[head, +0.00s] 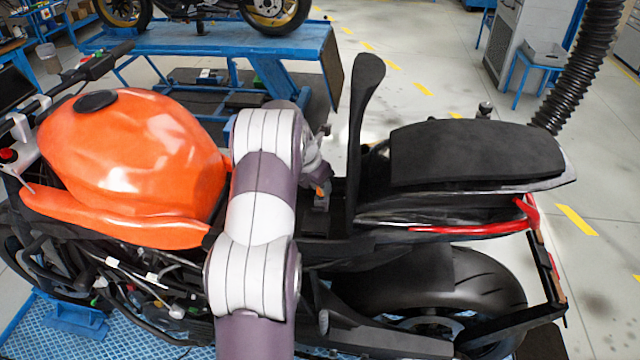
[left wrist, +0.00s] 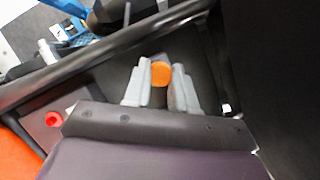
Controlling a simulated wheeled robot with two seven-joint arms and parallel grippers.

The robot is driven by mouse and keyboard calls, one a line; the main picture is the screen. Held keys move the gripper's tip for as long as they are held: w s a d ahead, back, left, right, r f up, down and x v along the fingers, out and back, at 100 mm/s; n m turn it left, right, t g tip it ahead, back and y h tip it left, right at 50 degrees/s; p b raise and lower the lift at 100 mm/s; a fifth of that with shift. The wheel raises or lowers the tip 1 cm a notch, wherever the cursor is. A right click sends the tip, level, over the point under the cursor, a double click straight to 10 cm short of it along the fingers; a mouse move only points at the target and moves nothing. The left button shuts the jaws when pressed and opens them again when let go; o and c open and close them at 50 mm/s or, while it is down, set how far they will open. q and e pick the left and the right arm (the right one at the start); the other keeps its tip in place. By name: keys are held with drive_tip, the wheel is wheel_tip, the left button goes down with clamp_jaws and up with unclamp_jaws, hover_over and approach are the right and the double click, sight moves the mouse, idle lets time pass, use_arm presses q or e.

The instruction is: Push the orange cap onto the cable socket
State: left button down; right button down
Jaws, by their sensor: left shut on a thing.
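My left gripper (head: 318,181) reaches over the motorcycle into the gap between the orange tank and the seat. In the left wrist view the grey fingers of this gripper (left wrist: 161,80) are shut on the orange cap (left wrist: 160,73), which sits between their tips. In the head view the cap (head: 323,190) is a tiny orange spot at the gripper, mostly hidden. I cannot make out the cable socket in either view, nor whether the cap touches anything. My right gripper is not in view.
The orange tank (head: 130,165) lies left of my arm. An upright black panel (head: 362,130) stands close right of the gripper, before the seat (head: 475,153). A dark frame bar (left wrist: 85,65) crosses the left wrist view. A blue lift table (head: 220,50) stands behind.

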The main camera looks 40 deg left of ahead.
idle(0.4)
use_arm(q)
drive_tip(key=shift+p, duration=0.45)
drive_tip(key=shift+f+b, duration=0.3)
drive_tip(key=shift+f, duration=0.35)
drive_tip(key=c, duration=0.8)
unclamp_jaws()
drive_tip(key=shift+c, duration=0.2)
drive_tip(key=b+v, duration=0.3)
drive_tip(key=v, duration=0.9)
drive_tip(key=shift+s+r, duration=0.15)
drive_tip(key=shift+r, duration=0.25)
